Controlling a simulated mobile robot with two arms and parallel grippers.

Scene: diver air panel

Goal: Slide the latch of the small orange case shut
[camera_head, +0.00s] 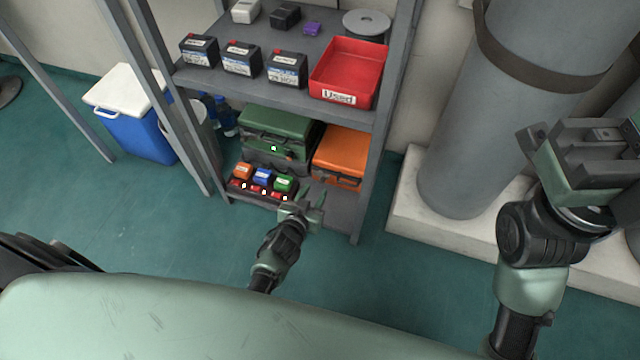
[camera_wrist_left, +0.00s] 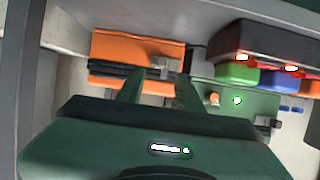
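The small orange case (camera_head: 342,150) lies on the lower shelf, right of a green case (camera_head: 275,128). In the left wrist view the orange case (camera_wrist_left: 125,48) is at upper left, with a dark seam across its front and a small grey latch (camera_wrist_left: 163,68). I cannot tell whether the latch is open or shut. My left gripper (camera_head: 312,203) is in front of the lower shelf. In the wrist view its fingers (camera_wrist_left: 158,88) are apart and empty, pointing at the case front around the latch; contact is unclear. My right gripper (camera_head: 592,150) is raised at far right, away from the shelf.
A charger (camera_head: 262,193) with orange, blue and green batteries sits at the lower shelf's left front. Shelf posts (camera_head: 372,170) stand either side. Above are black batteries (camera_head: 288,70) and a red bin (camera_head: 350,70). A large grey cylinder (camera_head: 490,120) stands right.

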